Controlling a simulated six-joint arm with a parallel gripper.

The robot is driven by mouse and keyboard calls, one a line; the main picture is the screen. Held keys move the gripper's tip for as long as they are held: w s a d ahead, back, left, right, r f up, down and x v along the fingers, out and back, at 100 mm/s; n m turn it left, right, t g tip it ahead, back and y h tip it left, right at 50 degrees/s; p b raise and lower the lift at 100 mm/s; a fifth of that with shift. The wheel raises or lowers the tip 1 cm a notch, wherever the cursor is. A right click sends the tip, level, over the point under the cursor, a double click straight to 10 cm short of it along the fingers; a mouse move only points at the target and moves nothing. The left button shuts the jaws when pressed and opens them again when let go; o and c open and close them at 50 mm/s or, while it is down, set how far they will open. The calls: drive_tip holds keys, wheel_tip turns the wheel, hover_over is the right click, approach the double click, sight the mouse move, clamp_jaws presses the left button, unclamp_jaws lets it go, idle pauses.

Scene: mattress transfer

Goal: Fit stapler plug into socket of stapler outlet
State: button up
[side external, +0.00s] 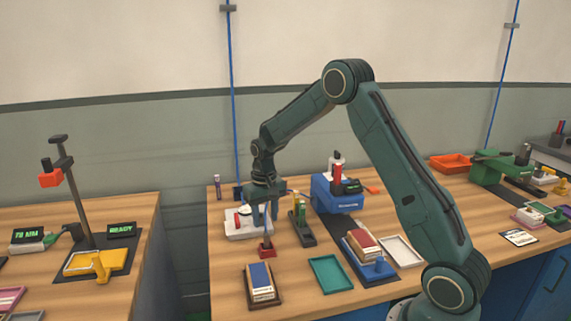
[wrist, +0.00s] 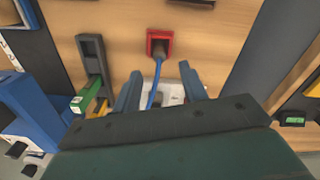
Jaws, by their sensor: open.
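That red block (side external: 266,250) stands on the bench just in front of my gripper in the side view. Whether the dark centre is the plug, I cannot tell. A white block (side external: 240,230) lies behind and left of the red block. It is partly hidden by my fingers, and no socket is clear.
A black holder with green parts (side external: 302,230) and a blue machine (side external: 336,196) stand to the right. A tray of boxed staples or cards (side external: 262,300) and an empty green tray (side external: 330,272) lie in front.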

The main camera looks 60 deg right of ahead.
sight(266, 232)
drive_tip(key=shift+f, duration=0.65)
drive_tip(key=shift+f, duration=2.6)
clamp_jaws()
